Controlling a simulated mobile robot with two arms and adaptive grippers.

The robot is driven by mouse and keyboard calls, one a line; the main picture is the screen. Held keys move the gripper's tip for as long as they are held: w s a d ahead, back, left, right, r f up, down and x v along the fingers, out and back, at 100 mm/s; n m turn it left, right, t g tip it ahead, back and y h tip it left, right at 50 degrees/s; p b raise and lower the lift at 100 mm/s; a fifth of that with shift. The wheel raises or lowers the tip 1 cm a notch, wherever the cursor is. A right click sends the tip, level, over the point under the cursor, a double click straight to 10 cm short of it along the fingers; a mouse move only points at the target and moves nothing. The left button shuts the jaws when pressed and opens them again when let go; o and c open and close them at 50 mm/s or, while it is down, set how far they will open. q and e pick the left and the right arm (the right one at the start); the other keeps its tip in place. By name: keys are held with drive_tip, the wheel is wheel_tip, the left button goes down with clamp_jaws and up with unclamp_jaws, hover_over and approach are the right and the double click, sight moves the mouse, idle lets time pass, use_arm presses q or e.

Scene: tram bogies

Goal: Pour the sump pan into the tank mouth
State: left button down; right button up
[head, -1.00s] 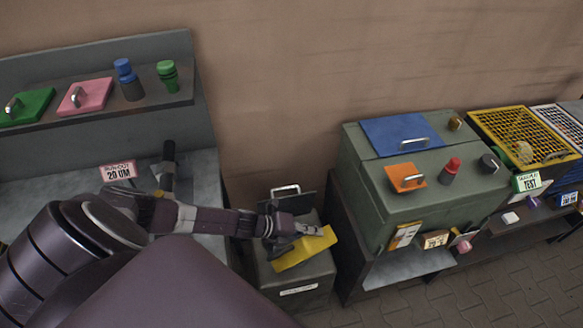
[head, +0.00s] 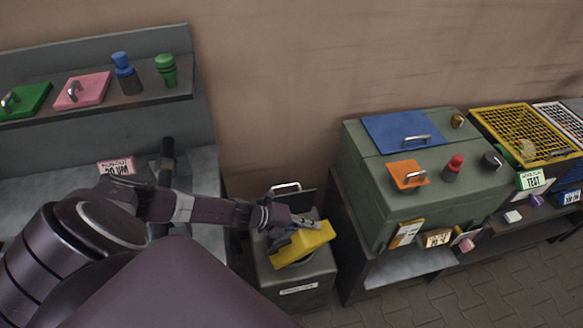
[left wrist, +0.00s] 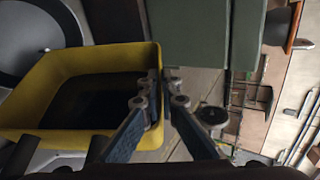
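The yellow sump pan (head: 300,250) is in my left gripper (head: 300,222), above the grey tank (head: 303,272) on the floor in the head view. In the left wrist view the pan (left wrist: 28,112) shows its open top with dark contents. The gripper's fingers (left wrist: 155,95) are closed on its right wall. The pan looks tilted in the head view. My right gripper is not in view.
The tank's hinged lid (head: 290,195) stands open behind. A green cabinet (head: 390,195) with lids and knobs stands close on the right. A grey bench (head: 205,165) with a shelf is on the left. Paved floor (head: 470,290) lies clear in front right.

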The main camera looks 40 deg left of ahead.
use_arm(q)
drive_tip(key=shift+w+a+f+b, duration=0.1)
drive_tip(key=shift+w+a+b, duration=0.25)
drive_tip(key=shift+a+b, duration=0.45)
drive_tip(key=a+b, duration=0.1)
drive_tip(key=w+a+n+h+b, duration=0.1)
drive_tip(key=b, duration=0.1)
drive_tip(key=shift+a+f, duration=0.2)
idle(0.4)
drive_tip(key=shift+w+a+b, duration=0.15)
drive_tip(key=shift+b, duration=0.2)
